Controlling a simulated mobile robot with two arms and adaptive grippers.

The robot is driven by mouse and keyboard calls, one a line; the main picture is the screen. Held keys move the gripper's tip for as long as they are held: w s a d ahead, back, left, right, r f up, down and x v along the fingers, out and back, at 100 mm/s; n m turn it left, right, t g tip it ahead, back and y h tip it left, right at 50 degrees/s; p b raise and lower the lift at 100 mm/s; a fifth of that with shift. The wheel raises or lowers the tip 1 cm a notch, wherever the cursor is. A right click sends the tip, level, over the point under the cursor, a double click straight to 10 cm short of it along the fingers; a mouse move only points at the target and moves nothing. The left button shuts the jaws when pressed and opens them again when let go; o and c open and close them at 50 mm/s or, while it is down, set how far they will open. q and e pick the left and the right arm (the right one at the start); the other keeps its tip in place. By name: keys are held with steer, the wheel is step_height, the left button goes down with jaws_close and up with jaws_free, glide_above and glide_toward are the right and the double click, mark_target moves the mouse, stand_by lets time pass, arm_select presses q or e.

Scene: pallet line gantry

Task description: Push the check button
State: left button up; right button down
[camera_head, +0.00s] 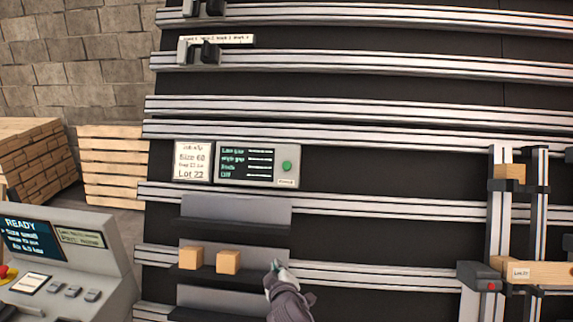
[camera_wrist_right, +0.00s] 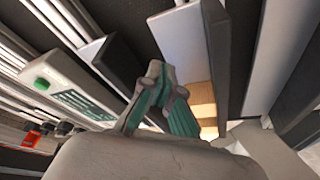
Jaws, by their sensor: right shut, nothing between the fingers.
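A grey box with a dark screen (camera_head: 258,147) is mounted on the rail wall in the head view. A round green button (camera_head: 287,166) sits on its right side, above a small label too small to read surely. The box also shows in the right wrist view (camera_wrist_right: 66,86), with the green button (camera_wrist_right: 41,84) at its near end. My right gripper (camera_head: 277,266) is below the button, apart from it, in front of the lower shelves. Its fingers are closed together and empty, as the right wrist view also shows (camera_wrist_right: 155,70). My left gripper is not in view.
Two wooden blocks (camera_head: 191,258) (camera_head: 229,262) stand on a shelf left of my right gripper. A console (camera_head: 70,262) with a READY screen and a red knob stands at the lower left. A wooden-block fixture (camera_head: 494,230) is at right. Dark wall right of the box is clear.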

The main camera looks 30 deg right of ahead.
steer(key=w+d+r+t+h, duration=0.2)
steer(key=r, duration=1.2)
steer(key=w+d+r+t+h, duration=0.1)
steer(key=w+r+t+h, duration=0.1)
steer(key=r, duration=1.1)
steer(key=shift+w+d+r+n+t+h+p, duration=0.3)
steer(key=shift+d+r+t+p, duration=0.1)
steer(key=shift+f, duration=0.1)
